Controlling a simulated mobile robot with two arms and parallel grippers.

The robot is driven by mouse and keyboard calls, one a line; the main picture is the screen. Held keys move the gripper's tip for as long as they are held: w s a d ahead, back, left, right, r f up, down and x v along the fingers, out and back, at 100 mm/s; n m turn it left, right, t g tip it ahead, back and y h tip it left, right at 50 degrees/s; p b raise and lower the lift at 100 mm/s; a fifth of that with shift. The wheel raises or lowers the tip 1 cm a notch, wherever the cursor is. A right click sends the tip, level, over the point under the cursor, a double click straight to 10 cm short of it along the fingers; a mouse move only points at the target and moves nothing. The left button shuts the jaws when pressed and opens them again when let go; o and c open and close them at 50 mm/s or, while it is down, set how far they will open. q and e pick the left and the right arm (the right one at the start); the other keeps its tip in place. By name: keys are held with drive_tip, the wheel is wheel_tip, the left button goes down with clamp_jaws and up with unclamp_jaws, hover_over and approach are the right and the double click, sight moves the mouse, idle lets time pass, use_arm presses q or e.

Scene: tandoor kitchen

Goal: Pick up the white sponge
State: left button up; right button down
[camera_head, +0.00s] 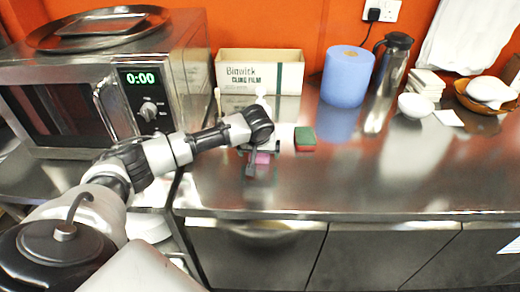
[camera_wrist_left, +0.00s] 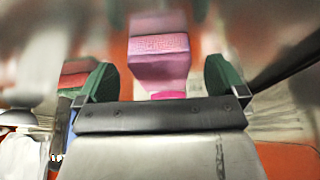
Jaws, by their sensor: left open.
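My left gripper (camera_head: 256,160) is over the steel counter, pointing down at a small pink block (camera_head: 263,158). In the left wrist view the pink block (camera_wrist_left: 160,62) shows between the two fingers of the open gripper (camera_wrist_left: 158,85). I cannot tell whether the fingers touch it. A pale patch (camera_head: 284,133) lies just right of the gripper, partly hidden by the wrist; I cannot tell whether it is the white sponge or glare. A green-and-red sponge (camera_head: 305,139) lies right of it. My right gripper is not in view.
A cling film box (camera_head: 236,72), blue paper roll (camera_head: 347,77) and steel flask (camera_head: 391,70) stand behind. A microwave (camera_head: 130,85) is at left. A white bowl (camera_head: 414,106) and white stack (camera_head: 427,83) are at right. The front right counter is clear.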

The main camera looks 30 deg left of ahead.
use_arm(q)
drive_tip(key=w+a, duration=0.1)
drive_tip(key=w, duration=0.2)
drive_tip(key=shift+a+f, duration=0.15)
drive_tip(key=shift+a, duration=0.2)
drive_tip(key=shift+f, duration=0.4)
drive_tip(key=shift+f+p, duration=0.25)
drive_tip(key=shift+p, duration=0.3)
drive_tip(key=c, duration=1)
